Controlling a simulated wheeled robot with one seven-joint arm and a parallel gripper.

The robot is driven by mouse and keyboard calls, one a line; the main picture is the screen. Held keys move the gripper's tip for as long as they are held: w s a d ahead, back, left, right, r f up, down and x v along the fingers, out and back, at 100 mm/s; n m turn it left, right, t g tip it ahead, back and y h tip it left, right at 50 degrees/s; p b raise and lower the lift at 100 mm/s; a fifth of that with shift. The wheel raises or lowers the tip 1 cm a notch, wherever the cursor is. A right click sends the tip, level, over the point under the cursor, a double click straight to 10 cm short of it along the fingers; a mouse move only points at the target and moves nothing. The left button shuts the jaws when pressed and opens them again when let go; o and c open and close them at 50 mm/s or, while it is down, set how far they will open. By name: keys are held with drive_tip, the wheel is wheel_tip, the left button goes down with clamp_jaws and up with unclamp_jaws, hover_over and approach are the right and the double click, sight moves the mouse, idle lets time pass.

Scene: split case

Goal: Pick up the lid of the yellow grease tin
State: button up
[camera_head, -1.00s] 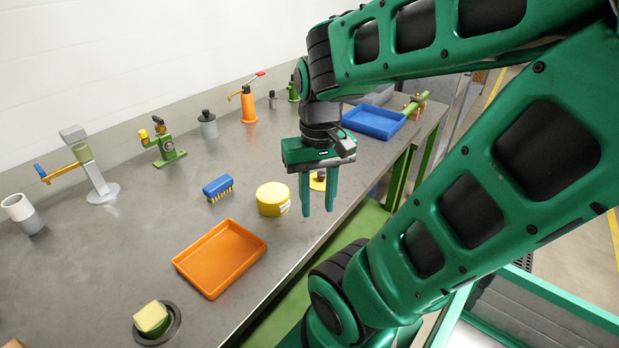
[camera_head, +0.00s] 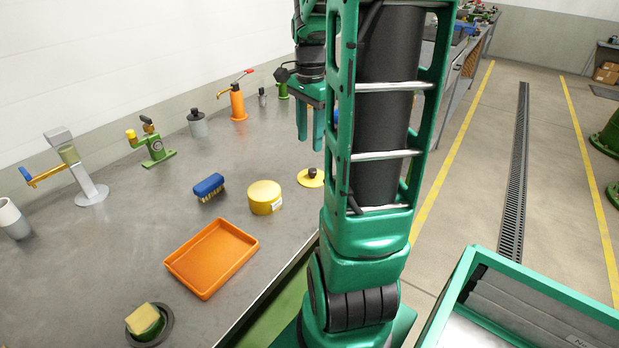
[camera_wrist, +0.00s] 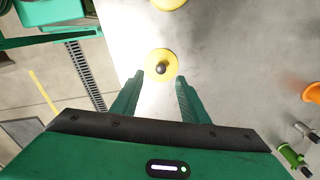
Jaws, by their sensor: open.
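The yellow grease tin (camera_head: 265,198) stands on the grey bench, a short yellow cylinder with a pale label; its edge shows at the top of the wrist view (camera_wrist: 168,3). Its lid (camera_head: 311,178), a flat yellow disc with a dark round knob, lies apart on the bench to the right of the tin, near the front edge. In the wrist view the lid (camera_wrist: 160,66) lies just beyond my fingertips, roughly midway between them. My gripper (camera_head: 311,146) is open and empty, pointing down above the bench; it also shows in the wrist view (camera_wrist: 160,80).
An orange tray (camera_head: 212,258), a blue brush (camera_head: 208,187) and a sponge on a dark dish (camera_head: 146,322) are on the bench. An orange pump (camera_head: 237,102), a grey canister (camera_head: 197,123) and a green clamp tool (camera_head: 153,146) stand toward the wall.

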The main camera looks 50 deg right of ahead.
drive_tip(key=d, duration=0.1)
drive_tip(key=m, duration=0.1)
hover_over(311, 170)
drive_tip(key=f, duration=0.5)
drive_tip(key=shift+w+d+f, duration=0.15)
drive_tip(key=shift+w, duration=0.05)
drive_tip(key=shift+s+a+f, duration=0.1)
drive_tip(key=shift+f, duration=1.35)
drive_tip(key=shift+s+a+f, duration=0.1)
drive_tip(key=shift+f, duration=1.3)
clamp_jaws()
